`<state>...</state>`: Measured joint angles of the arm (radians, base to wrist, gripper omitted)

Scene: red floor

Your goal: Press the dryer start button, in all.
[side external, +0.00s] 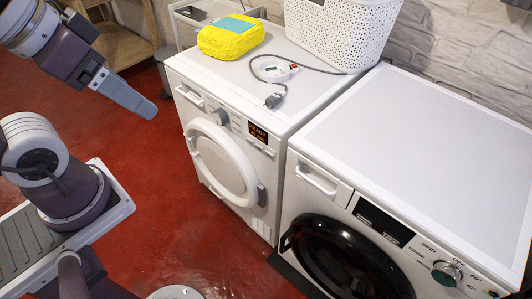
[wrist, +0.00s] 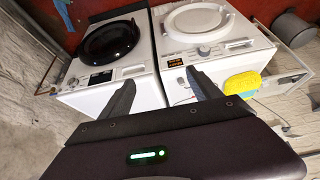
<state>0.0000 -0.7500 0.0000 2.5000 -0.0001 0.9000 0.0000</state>
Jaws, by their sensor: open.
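The dryer (side external: 222,135) is the white machine with a round white door. Its panel has a grey knob (side external: 220,117) and a dark display (side external: 258,132) with orange letters that seem to read READY. Small controls lie near the display; I cannot tell which is the start button. In the wrist view the dryer (wrist: 225,48) is upside down, with its display (wrist: 174,63) beyond my fingers. My gripper (side external: 146,108) is left of the dryer and apart from it. The wrist view shows my gripper (wrist: 160,80) open, its two fingers spread with nothing between them.
A second white machine with a black round door (side external: 345,258) stands right of the dryer. The red floor before the dryer is clear.

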